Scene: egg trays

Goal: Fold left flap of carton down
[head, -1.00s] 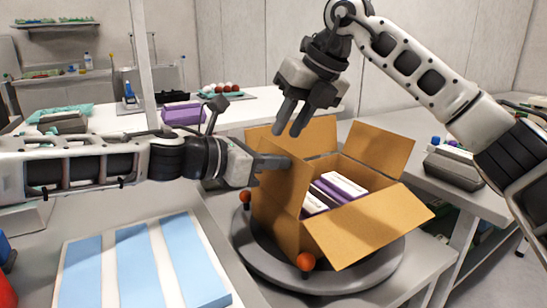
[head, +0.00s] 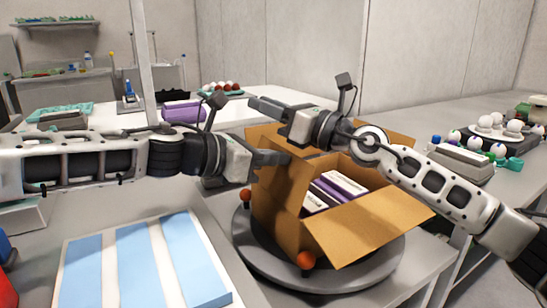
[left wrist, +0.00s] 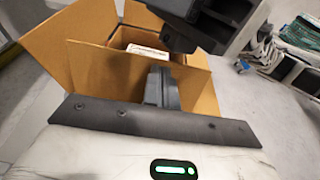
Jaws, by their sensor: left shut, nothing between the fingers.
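The open brown carton (head: 280,215) stands on a round grey turntable (head: 255,270). White and purple items (head: 335,187) lie inside. My left gripper (head: 277,158) is shut and empty at the left flap's upper edge; contact is unclear. In the left wrist view, its dark fingers (left wrist: 161,88) overlap the carton's near flap (left wrist: 195,92). My right gripper (head: 268,108) is above the carton's back left side, fingers pointing left; its jaw gap is unclear. My right arm hides part of the back and right flaps.
Orange balls (head: 305,260) sit at the turntable's edge. A blue-and-white striped panel (head: 145,262) lies at the front left. A purple box (head: 183,111) stands on the back table. A grey tray (head: 462,158) and white balls stand on the right counter.

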